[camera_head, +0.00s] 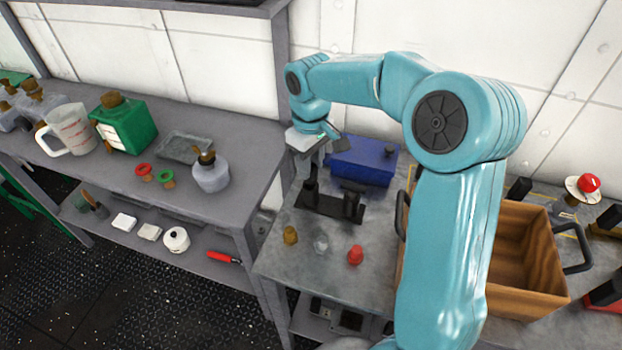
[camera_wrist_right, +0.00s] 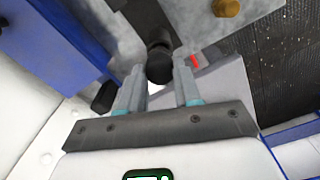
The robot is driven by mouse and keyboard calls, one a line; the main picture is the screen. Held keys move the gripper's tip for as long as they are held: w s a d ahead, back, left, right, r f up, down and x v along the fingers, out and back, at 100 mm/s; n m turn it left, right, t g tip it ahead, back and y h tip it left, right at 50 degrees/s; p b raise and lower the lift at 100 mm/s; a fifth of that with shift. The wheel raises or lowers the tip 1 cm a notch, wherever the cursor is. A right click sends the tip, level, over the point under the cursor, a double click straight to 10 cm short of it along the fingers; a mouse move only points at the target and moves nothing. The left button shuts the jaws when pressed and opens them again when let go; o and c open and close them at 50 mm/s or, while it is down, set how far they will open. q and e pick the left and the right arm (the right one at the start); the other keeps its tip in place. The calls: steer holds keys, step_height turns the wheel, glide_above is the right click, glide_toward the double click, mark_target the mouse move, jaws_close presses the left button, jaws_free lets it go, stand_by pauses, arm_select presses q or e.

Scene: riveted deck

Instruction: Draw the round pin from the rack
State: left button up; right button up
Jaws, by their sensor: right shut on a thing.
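A dark rack (camera_head: 332,203) with upright dark parts stands on the grey worktop, and part of it shows at the top of the right wrist view (camera_wrist_right: 150,20). My right gripper (camera_head: 312,172) is over the rack's left end, pointing down. In the right wrist view its two fingers (camera_wrist_right: 160,76) stand apart with the dark round head of the pin (camera_wrist_right: 160,67) between their tips. The gripper is shut on this pin. The pin's lower part is hidden, so I cannot tell how deep it sits in the rack. My left gripper is not in view.
A blue box (camera_head: 365,163) stands behind the rack. Brown (camera_head: 290,235), clear (camera_head: 321,244) and red (camera_head: 355,256) small stoppers stand in front. A wooden crate (camera_head: 525,285) with black handles is to the right.

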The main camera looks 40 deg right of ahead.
steer(key=shift+r+p, duration=2.55)
steer(key=shift+r, duration=0.65)
